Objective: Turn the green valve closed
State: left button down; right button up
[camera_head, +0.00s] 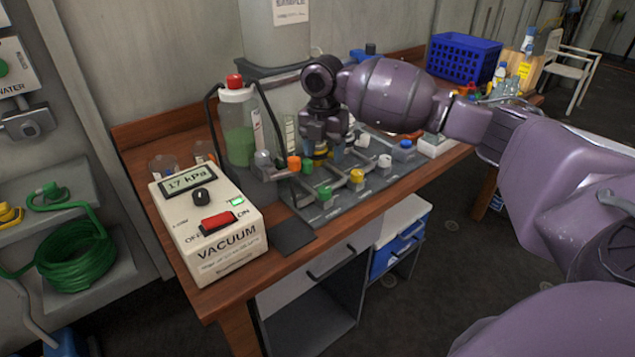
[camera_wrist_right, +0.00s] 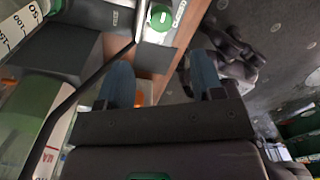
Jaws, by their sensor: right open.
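A grey valve panel (camera_head: 312,212) lies on the wooden bench with several coloured knobs on pipes. A green knob (camera_head: 325,193) is at its front left corner; another green one (camera_head: 307,166) sits behind it. My right gripper (camera_head: 318,152) points down over the back of the panel, behind the front green knob and apart from it. In the wrist view its blue fingers (camera_wrist_right: 160,75) are spread with nothing held. A green knob (camera_wrist_right: 160,18) lies beyond the fingertips beside a "CLOSED" label (camera_wrist_right: 180,14). My left gripper is not in view.
A vacuum box (camera_head: 215,228) reading 17 kPa stands left of the panel. A bottle of green liquid (camera_head: 238,128) with black hoses stands behind. Orange (camera_head: 293,163), yellow (camera_head: 357,176) and white (camera_head: 384,161) knobs are close by. A blue crate (camera_head: 463,60) is at the far end.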

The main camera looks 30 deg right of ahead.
aim_at(325, 189)
jog(key=f, duration=0.4)
jog(key=shift+s, duration=0.2)
notch_tip(325, 189, down, 5)
jog(key=shift+f+b, duration=0.1)
jog(key=shift+b, duration=0.55)
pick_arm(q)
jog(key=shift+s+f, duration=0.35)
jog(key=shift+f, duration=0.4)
pick_arm(e)
jog(key=shift+f, duration=0.8)
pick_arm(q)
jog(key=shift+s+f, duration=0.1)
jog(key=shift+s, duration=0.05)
pick_arm(e)
jog(key=shift+c, duration=0.4)
